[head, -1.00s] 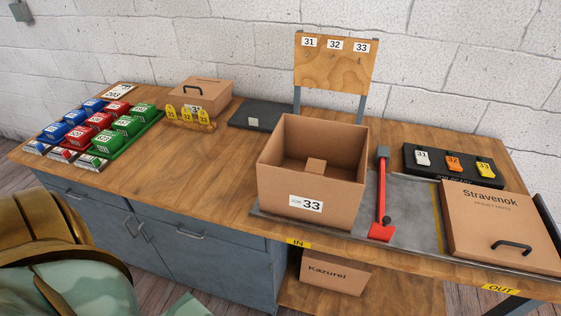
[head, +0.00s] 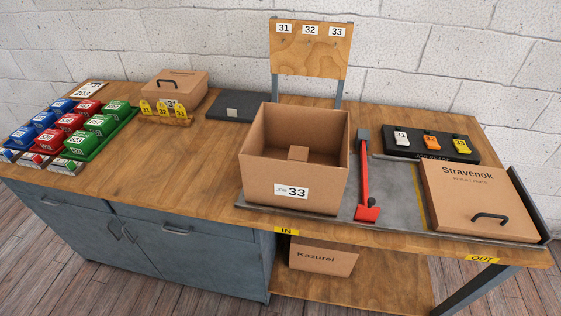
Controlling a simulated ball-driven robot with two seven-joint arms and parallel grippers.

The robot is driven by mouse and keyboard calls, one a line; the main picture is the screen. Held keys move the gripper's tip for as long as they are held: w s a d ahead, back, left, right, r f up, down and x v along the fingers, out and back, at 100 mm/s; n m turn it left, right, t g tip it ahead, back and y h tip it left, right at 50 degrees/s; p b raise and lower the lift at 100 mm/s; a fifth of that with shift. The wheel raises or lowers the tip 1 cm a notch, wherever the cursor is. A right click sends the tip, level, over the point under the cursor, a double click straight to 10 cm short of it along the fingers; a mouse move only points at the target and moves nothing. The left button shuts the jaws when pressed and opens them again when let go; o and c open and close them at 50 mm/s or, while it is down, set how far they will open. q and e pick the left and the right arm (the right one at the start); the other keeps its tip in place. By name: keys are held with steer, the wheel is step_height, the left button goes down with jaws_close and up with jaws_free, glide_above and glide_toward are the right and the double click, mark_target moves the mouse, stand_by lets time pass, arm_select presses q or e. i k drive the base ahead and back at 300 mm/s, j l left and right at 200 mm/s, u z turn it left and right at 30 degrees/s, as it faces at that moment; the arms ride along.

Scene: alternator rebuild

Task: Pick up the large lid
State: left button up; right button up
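The large lid (head: 472,203) is a flat, square brown lid with a black handle near its front edge and the word "Stravenok" on it. It lies at the right end of the bench, beside the OUT label. An open brown box (head: 292,163) marked 33 stands left of it, with a small brown block (head: 298,154) inside. A smaller brown box-like piece (head: 174,87) with a dark handle sits at the back left. Neither of my grippers is in view.
A red lever (head: 364,180) stands between the box and the lid. A black tray (head: 431,147) with numbered tags lies behind the lid. Blue, red and green bins (head: 68,128) fill the left end. A box marked Kazurei (head: 323,257) is on the lower shelf. The bench's front middle is clear.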

mark_target(462, 199)
steer(key=l+u, duration=0.15)
steer(key=l, duration=0.5)
steer(key=k+l+u, duration=0.2)
steer(key=l, duration=0.45)
steer(key=l+u, duration=0.15)
steer(key=l, duration=0.5)
